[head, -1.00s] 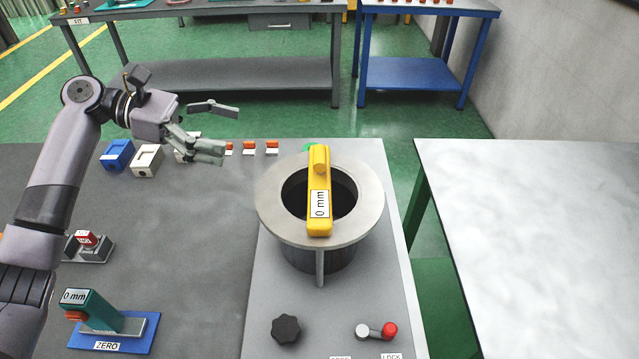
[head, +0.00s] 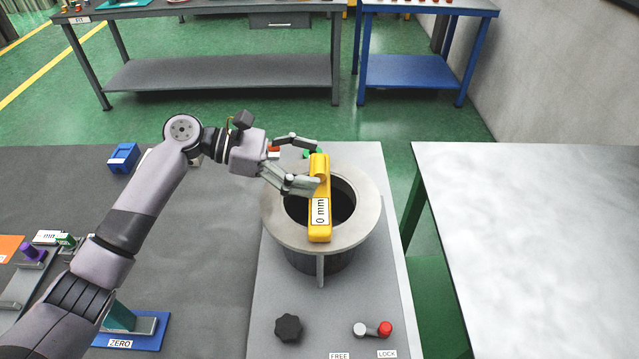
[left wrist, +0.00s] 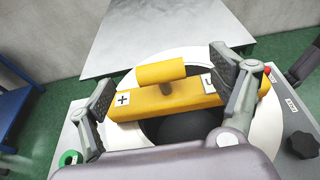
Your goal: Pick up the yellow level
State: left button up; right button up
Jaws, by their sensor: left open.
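The yellow level (head: 319,222) lies across the round opening of a grey flanged cylinder (head: 361,222), with a "0 mm" label on its near end. My right gripper is not in view.
A black knob (head: 288,328) and a red-tipped lever (head: 385,328) sit in front of the cylinder. A blue block (head: 123,157) and a blue ZERO stand (head: 150,337) are on the left. A bare pale table (head: 530,240) stands on the right.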

pick_arm(q)
jog(key=shift+x, duration=1.3)
jog(key=shift+a, duration=0.1)
jog(key=shift+c, duration=0.6)
jog(key=shift+r, duration=0.15)
jog(key=c, duration=1.5)
